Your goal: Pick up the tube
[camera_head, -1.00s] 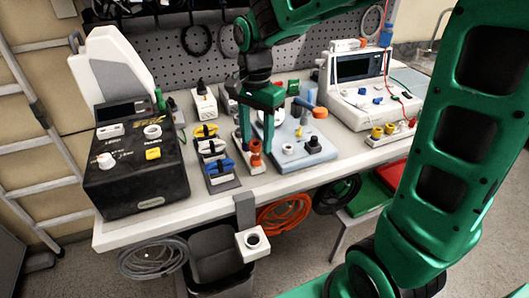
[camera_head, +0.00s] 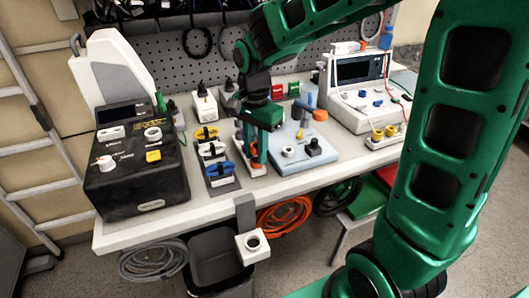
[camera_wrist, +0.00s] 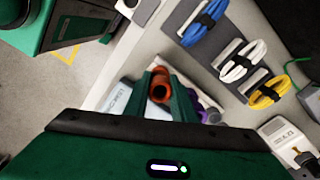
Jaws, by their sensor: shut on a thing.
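The tube, orange-brown with an open round end, shows in the wrist view (camera_wrist: 160,87) between the two green fingers of my gripper (camera_wrist: 163,93). The fingers are shut on it. In the head view my gripper (camera_head: 257,160) points down over the narrow tray at the bench's front middle, and the tube is mostly hidden there by the fingers. I cannot tell whether the tube is clear of its holder.
A tray of yellow, white and blue cable bundles (camera_head: 212,160) lies just left of my gripper. A light-blue board (camera_head: 318,159) is at right. A black pump box (camera_head: 140,180) stands at left, and a white instrument (camera_head: 352,95) at back right.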

